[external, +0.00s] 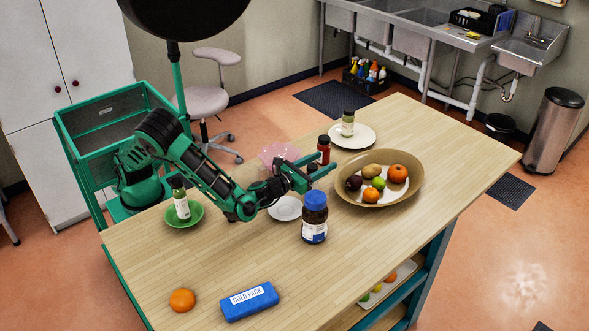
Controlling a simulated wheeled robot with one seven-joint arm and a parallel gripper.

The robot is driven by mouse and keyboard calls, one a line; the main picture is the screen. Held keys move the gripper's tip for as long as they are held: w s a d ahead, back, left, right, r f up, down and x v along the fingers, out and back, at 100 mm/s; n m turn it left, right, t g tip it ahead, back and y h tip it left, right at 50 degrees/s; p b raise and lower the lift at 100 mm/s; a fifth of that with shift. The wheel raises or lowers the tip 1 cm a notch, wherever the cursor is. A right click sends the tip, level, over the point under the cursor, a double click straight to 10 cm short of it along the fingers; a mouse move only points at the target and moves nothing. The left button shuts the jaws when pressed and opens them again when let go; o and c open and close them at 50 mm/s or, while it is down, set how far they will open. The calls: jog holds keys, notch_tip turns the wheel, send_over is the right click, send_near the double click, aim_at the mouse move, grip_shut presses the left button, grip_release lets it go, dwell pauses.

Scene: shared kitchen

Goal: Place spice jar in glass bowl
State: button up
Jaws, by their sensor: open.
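The pink translucent glass bowl (279,156) stands on the wooden table, just behind and left of my gripper. A small jar with red contents and a dark cap (323,150) stands upright near my fingertips; it looks like the spice jar. My gripper (322,163) is open, low over the table, with its fingers pointing to the upper right. A small dark object (312,168) shows between the fingers, partly hidden; I cannot tell what it is or whether a finger touches it.
A blue-lidded brown jar (314,226) stands close in front of my gripper. A white saucer (285,208) lies under the wrist. A wide fruit bowl (405,193) is right. The front-left table has an orange (182,300) and cold pack (249,302).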

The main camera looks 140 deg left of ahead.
grip_shut()
jog(key=shift+r, duration=0.1)
dwell(0.3)
